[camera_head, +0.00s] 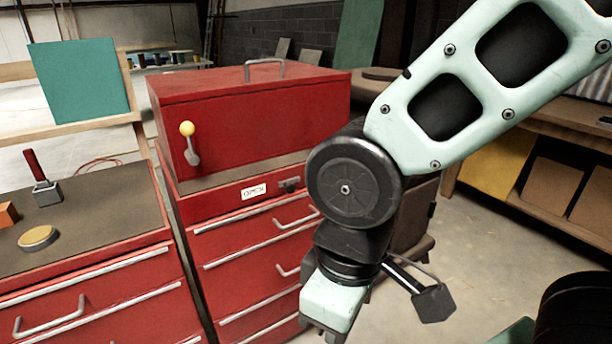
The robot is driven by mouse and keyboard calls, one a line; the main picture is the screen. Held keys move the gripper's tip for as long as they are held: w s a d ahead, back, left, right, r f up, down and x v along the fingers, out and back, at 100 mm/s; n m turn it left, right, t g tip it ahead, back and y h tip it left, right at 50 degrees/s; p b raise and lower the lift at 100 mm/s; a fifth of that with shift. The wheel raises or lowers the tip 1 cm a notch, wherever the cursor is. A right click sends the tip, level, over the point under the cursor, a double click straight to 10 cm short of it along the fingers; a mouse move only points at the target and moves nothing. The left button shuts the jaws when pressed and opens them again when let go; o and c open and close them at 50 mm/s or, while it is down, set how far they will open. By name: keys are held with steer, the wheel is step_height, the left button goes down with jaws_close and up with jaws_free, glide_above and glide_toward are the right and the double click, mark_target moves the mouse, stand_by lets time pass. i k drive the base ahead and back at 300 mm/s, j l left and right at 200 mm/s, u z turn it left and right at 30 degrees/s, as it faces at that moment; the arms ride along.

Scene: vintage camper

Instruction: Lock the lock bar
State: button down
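A red tool chest (255,118) stands on a red drawer cabinet (265,240) in the middle of the view. A short grey lever with a yellow knob (187,129) is mounted on the chest's front at the left. Its knob end points up. It may be the lock bar, but I cannot be sure. A small dark latch (290,184) sits on the cabinet's upper front, right of a white label. My gripper (327,332) hangs low in front of the cabinet's right side, well away from the lever. Its fingers are at the bottom edge, so its opening is unclear.
Another red cabinet (85,285) at left carries a red-handled tool (40,180), a round tan disc (38,238) and an orange block (7,214). A wooden shelf unit (545,180) stands at right. Bare floor (480,250) lies between. My arm hides the cabinet's right side.

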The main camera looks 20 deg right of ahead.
mark_target(289, 185)
steer(key=z, duration=0.15)
steer(key=i+j+u, duration=0.2)
steer(key=u, duration=0.25)
steer(key=i+j+u, duration=0.15)
steer(key=i+u, duration=0.15)
steer(key=u, duration=0.2)
